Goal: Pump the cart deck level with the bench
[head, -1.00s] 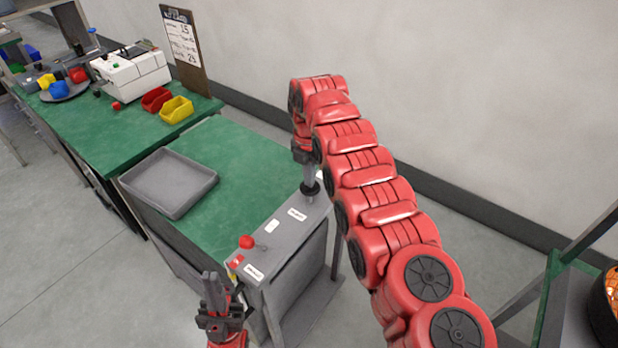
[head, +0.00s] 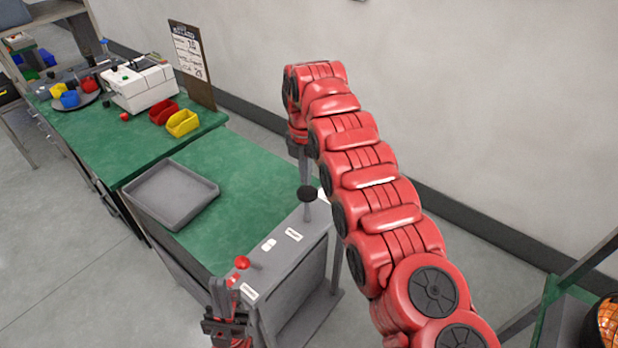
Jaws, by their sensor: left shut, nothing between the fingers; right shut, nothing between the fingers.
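The cart has a green deck (head: 245,170) and a grey panel (head: 285,265) with a red button (head: 242,262). A round black knob on a grey post (head: 307,194) stands upright from the panel's far end. The green bench (head: 130,150) lies beyond the cart; the deck looks slightly lower, though the exact gap is unclear. My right gripper (head: 304,180) points down, shut and empty, its tips at or just above the knob; contact is unclear. My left gripper (head: 218,290) is shut and empty, pointing up beside the panel's near left end.
A grey tray (head: 170,222) sits on the deck's left side. The bench holds red (head: 164,112) and yellow (head: 183,123) bins, a white machine (head: 140,86) and a clipboard (head: 192,60). A wall runs behind; an orange-filled basket (head: 607,325) stands at far right.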

